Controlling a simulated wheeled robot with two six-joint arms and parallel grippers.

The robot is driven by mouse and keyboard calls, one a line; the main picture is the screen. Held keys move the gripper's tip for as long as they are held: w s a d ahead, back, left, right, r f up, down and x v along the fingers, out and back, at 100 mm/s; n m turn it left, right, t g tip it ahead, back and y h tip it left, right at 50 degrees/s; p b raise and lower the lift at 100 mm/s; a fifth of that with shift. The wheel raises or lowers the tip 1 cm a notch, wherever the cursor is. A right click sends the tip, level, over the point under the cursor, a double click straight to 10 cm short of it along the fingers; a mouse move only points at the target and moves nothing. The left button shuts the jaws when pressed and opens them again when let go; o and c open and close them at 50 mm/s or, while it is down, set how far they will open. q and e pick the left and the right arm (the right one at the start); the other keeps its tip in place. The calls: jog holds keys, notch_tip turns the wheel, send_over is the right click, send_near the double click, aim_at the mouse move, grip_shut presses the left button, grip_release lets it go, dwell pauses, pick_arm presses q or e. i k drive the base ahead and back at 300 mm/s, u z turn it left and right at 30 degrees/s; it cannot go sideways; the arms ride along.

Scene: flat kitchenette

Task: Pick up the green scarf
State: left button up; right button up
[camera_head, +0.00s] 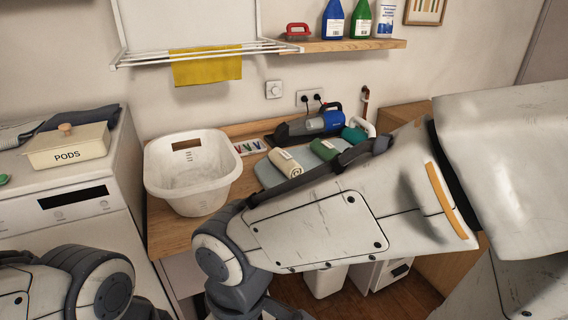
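A rolled dark green cloth (325,149), which looks like the green scarf, lies on a grey-green mat or board (267,174) on the wooden counter. A cream rolled cloth (286,163) lies to its left, and a teal rounded bundle (353,135) lies to its right. My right arm crosses the picture in front of the mat and hides its near right part. The lower side of the green roll is partly covered by the arm. My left arm shows only at the bottom left corner. Neither gripper's fingers can be seen.
A white laundry basket (193,185) stands left on the counter (160,226). A blue and black handheld vacuum (309,126) lies behind the rolls, near a small tray of coloured pegs (250,147). A PODS box (67,147) sits on the washer. A drying rack holds a yellow cloth (207,68).

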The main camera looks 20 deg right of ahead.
aim_at(323, 149)
jog(key=z, duration=0.4)
jog(key=k, duration=0.45)
jog(key=z, duration=1.55)
jog(key=i, duration=0.85)
jog(key=u, duration=0.6)
jog(key=i, duration=0.8)
jog(key=u, duration=0.85)
